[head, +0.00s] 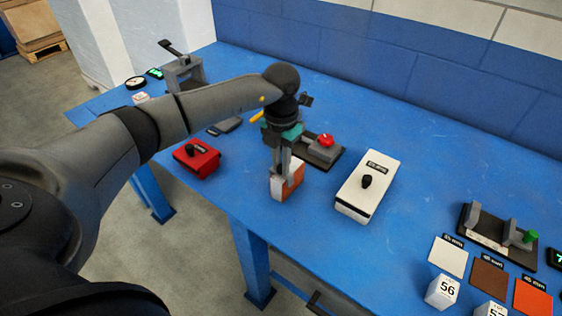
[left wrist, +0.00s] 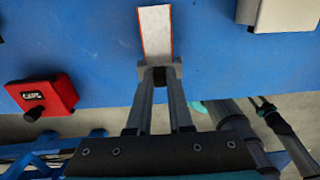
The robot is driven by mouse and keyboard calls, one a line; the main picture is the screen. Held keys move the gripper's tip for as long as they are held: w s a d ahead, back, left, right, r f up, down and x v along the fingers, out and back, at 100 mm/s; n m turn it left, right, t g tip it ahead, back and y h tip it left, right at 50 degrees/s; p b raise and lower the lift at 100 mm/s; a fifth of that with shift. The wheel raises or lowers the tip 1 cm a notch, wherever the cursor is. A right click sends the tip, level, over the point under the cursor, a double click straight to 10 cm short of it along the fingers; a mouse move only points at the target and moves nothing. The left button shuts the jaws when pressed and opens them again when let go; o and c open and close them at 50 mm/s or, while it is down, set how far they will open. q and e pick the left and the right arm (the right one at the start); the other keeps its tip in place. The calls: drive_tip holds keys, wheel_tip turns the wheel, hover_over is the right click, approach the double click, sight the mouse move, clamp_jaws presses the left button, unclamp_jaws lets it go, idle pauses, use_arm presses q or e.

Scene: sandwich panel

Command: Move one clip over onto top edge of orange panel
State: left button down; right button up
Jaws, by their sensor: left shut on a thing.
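The orange panel (head: 293,181) stands on the blue table under my left gripper, with orange and white faces showing. In the left wrist view it is a white strip with thin orange edges (left wrist: 155,32). My left gripper (head: 284,172) points down at the panel. In the left wrist view its fingertips (left wrist: 158,74) are shut on a small dark piece, which looks like the clip (left wrist: 159,77), at the panel's near end. The fingers partly hide the clip, and I cannot tell whether it touches the panel. My right gripper is not in view.
A red box (head: 198,159) stands left of the panel and a white box (head: 366,187) right. A base with a red button (head: 325,141) is behind. A clamp fixture (head: 497,236), coloured sample cards (head: 488,276) and numbered cubes (head: 442,291) are at the right.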

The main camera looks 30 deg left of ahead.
use_arm(q)
drive_tip(key=shift+f, duration=0.35)
idle(0.5)
drive_tip(key=shift+c, duration=2.1)
unclamp_jaws()
drive_tip(key=shift+r, duration=0.1)
drive_tip(key=shift+r+p, duration=2.95)
drive_tip(key=shift+r, duration=0.75)
